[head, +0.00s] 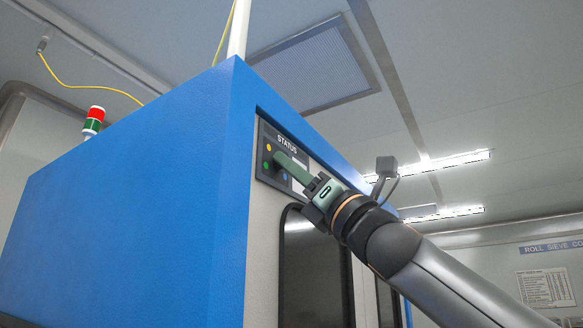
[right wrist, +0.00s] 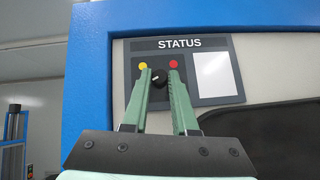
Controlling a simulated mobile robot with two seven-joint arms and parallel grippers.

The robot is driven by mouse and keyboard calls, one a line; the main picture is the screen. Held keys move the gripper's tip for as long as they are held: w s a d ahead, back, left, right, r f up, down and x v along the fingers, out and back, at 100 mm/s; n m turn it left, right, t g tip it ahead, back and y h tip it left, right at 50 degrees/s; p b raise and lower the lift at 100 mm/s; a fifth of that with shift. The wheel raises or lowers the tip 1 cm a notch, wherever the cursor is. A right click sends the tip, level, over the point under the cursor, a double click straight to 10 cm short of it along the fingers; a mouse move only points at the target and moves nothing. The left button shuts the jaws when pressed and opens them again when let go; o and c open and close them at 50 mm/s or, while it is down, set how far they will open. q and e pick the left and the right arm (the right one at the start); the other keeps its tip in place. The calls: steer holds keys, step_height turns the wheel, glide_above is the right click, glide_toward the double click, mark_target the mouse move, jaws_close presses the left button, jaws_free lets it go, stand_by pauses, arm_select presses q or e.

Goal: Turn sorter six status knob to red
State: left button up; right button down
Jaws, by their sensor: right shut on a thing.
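The status panel (head: 264,135) is a dark plate on the front of the blue and light grey sorter (head: 140,190). It also shows in the right wrist view (right wrist: 150,45). A black round knob (right wrist: 158,77) with a small white mark sits between my right gripper's fingertips (right wrist: 159,80). A yellow dot (right wrist: 143,66) is left above the knob and a red dot (right wrist: 173,64) is right above it. My right gripper (head: 280,157) is shut on the knob, its green fingers hiding the lower panel. In the head view a green dot (head: 267,165) and a blue dot (head: 285,177) show. My left gripper is not in view.
A white label (right wrist: 214,75) is on the panel's right. A dark window (head: 302,260) lies below the panel. A red and green signal light (head: 94,120) stands at the sorter's far top. A wall notice (head: 545,288) is at the far right.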

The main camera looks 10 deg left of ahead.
steer(key=shift+s+m+t+h+b, duration=0.1)
steer(key=shift+m+t+h+b, duration=0.05)
steer(key=shift+m+t+h, duration=1.15)
steer(key=shift+s+m+t+h+b, duration=0.15)
steer(key=shift+m+t+h, duration=0.35)
steer(key=shift+m+t, duration=0.9)
steer(key=shift+m+g, duration=0.4)
steer(key=shift+w, duration=0.1)
steer(key=c, duration=0.7)
jaws_free()
